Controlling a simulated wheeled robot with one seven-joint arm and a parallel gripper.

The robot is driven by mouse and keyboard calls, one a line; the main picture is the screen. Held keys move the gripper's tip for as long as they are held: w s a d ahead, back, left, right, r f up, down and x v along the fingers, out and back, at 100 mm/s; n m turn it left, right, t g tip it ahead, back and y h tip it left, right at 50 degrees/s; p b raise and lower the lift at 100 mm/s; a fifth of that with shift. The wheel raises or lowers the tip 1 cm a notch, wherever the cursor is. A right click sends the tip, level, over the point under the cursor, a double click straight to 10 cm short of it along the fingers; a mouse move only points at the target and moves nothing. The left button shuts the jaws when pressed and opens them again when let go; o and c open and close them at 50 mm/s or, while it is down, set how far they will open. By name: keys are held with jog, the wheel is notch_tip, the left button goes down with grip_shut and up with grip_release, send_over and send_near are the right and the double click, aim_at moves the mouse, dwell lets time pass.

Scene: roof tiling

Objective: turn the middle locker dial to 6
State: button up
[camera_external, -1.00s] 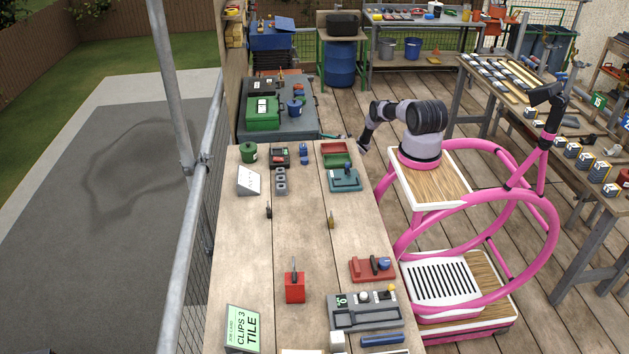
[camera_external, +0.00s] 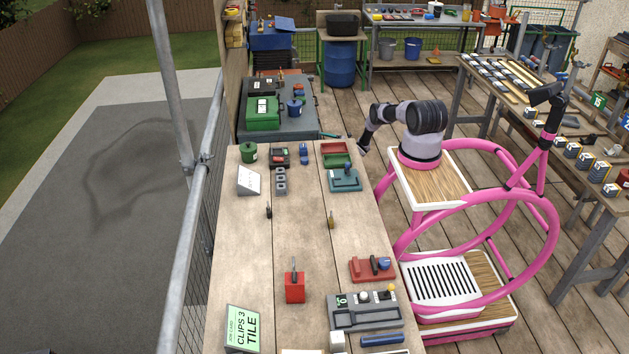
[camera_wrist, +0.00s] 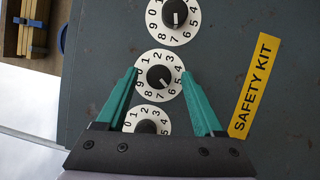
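The dark grey locker face (camera_wrist: 95,50) carries a column of white dials with black knobs in the wrist view. The middle dial (camera_wrist: 158,92) lies between my fingers; its white pointer mark slants down and right, towards the 5 and 6. The upper dial (camera_wrist: 174,38) is cut by the top edge. The lower dial (camera_wrist: 147,110) is partly hidden by my gripper body. My gripper (camera_wrist: 161,72) is open, its teal fingers spread on either side of the middle knob, apart from it. In the external view my gripper (camera_external: 338,137) is small beside the grey locker (camera_external: 312,118).
A yellow SAFETY KIT label (camera_wrist: 254,86) is right of the dials. A green case (camera_external: 263,113) and a blue pot (camera_external: 295,108) sit on the locker. The wooden bench (camera_external: 300,235) nearby holds trays, blocks and a red box (camera_external: 295,288).

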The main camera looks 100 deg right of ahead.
jog(key=v, duration=1.1)
jog(key=shift+w, duration=0.1)
